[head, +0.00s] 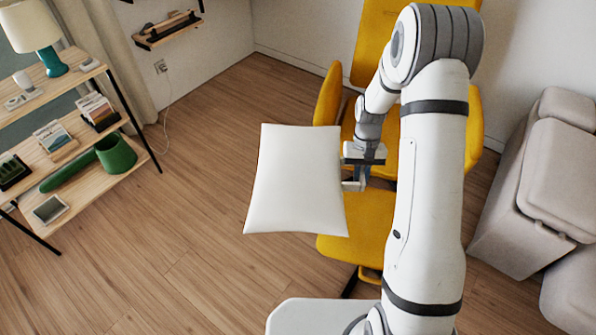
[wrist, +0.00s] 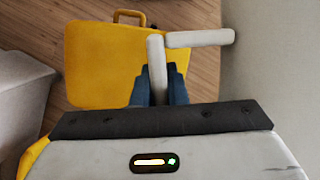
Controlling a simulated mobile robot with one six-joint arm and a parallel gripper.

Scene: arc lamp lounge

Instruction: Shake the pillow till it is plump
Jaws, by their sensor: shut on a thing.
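The pillow (head: 297,180) is white and roughly square, with pointed corners and smooth faces. It is held up in the air left of my arm, in front of the yellow chair. My gripper (head: 354,172) is shut on its right edge, about midway along that side. In the wrist view my gripper (wrist: 157,88) shows its blue finger parts close together. A large pale surface fills the right of that view; I cannot tell whether it is the pillow.
The yellow chair (head: 348,238) stands behind and below my gripper. A wooden shelf unit (head: 90,160) at the left holds a lamp (head: 38,37), a green watering can (head: 116,153) and small items. Wooden floor (head: 190,235) lies open between shelf and pillow.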

